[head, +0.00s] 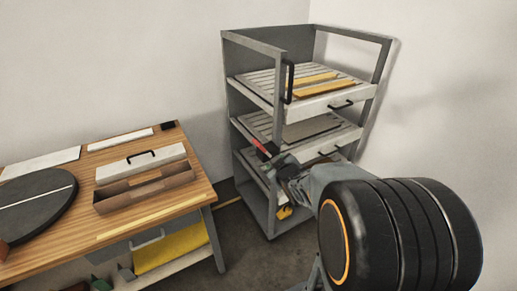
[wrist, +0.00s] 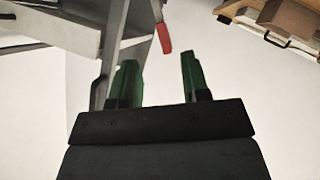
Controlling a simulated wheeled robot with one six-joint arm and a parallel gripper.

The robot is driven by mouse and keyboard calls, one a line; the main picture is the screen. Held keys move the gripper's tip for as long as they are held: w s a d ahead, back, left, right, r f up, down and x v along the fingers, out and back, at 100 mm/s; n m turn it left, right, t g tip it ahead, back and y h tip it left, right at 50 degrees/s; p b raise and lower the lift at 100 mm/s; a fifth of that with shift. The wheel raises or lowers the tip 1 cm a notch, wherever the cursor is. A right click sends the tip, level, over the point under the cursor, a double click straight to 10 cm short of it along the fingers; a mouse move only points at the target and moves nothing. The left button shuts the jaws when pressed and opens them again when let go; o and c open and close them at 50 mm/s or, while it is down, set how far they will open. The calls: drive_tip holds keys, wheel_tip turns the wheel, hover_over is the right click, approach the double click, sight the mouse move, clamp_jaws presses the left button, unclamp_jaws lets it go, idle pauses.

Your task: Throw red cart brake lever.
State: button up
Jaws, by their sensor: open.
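The red brake lever (head: 260,146) sticks out from the front left side of the grey cart (head: 243,93), at the level of its middle shelf. In the wrist view the red lever (wrist: 164,38) hangs at the top, its end just beyond my fingertips and between them in the picture. My gripper (head: 277,160), with green fingers, is close to the lever in the head view. In the wrist view my gripper (wrist: 159,62) is open, with nothing between its fingers. I see no contact with the lever.
A wooden workbench (head: 152,218) stands to the left, with a white-lidded box (head: 141,163) and a dark round disc (head: 35,202) on it. The cart's upper shelf holds yellow pieces (head: 318,87). A yellow thing (head: 284,212) sits low on the cart. Grey floor lies between bench and cart.

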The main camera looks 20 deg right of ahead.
sight(262, 148)
drive_tip(key=w+n+t+y, duration=0.1)
drive_tip(key=w, duration=0.3)
drive_tip(key=w+f+n+t+y, duration=0.1)
drive_tip(key=w+t+y, duration=0.1)
drive_tip(key=w, duration=0.3)
drive_tip(key=w+n+t+y+p, duration=0.1)
drive_tip(key=w+n+t, duration=0.1)
drive_tip(key=w, duration=0.3)
drive_tip(key=shift+a+f, duration=0.15)
drive_tip(key=shift+f, duration=0.25)
clamp_jaws()
idle(0.4)
